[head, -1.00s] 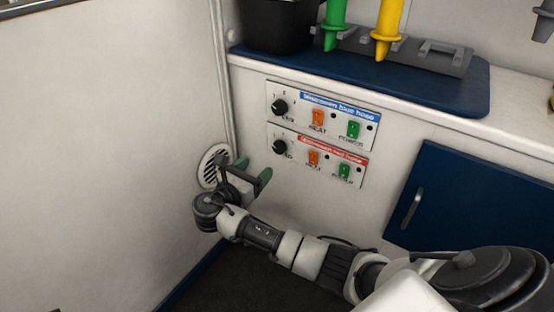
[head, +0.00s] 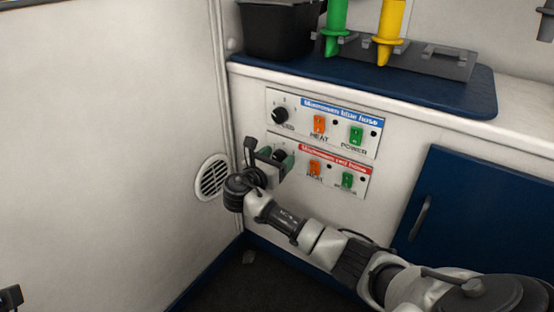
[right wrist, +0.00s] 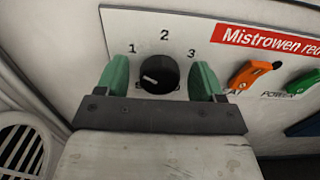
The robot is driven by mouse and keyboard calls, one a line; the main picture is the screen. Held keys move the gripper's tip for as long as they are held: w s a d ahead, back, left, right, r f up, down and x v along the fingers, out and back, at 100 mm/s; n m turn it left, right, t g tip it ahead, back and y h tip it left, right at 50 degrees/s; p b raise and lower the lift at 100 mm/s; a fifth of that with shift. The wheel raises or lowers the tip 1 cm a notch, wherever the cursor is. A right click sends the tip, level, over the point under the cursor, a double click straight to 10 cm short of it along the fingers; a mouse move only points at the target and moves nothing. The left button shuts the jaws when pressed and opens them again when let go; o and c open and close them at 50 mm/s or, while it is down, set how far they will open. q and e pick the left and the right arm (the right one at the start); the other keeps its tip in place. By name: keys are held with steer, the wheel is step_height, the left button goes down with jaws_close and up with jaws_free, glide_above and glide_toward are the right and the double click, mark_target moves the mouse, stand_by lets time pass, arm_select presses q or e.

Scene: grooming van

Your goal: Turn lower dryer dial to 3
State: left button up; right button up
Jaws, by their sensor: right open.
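The lower dryer panel (head: 352,178) has a red title strip and a black dial (right wrist: 159,73) at its left. In the right wrist view the dial's white mark points left, on the side of the 1; the numbers 1, 2 and 3 arc above it. My right gripper (right wrist: 159,80) is open, its green fingers on either side of the dial with visible gaps. In the head view the right gripper (head: 275,158) is at the lower panel's left end and partly covers the dial. Only a dark bit of my left gripper (head: 10,298) shows at the lower left edge.
The upper panel (head: 322,122), with a blue strip and its own dial (head: 279,115), is just above. Orange and green switches sit right of both dials. A round vent (head: 212,178) is on the left wall. A blue cabinet door (head: 460,215) is at right.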

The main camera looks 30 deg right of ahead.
steer(key=c, duration=0.9)
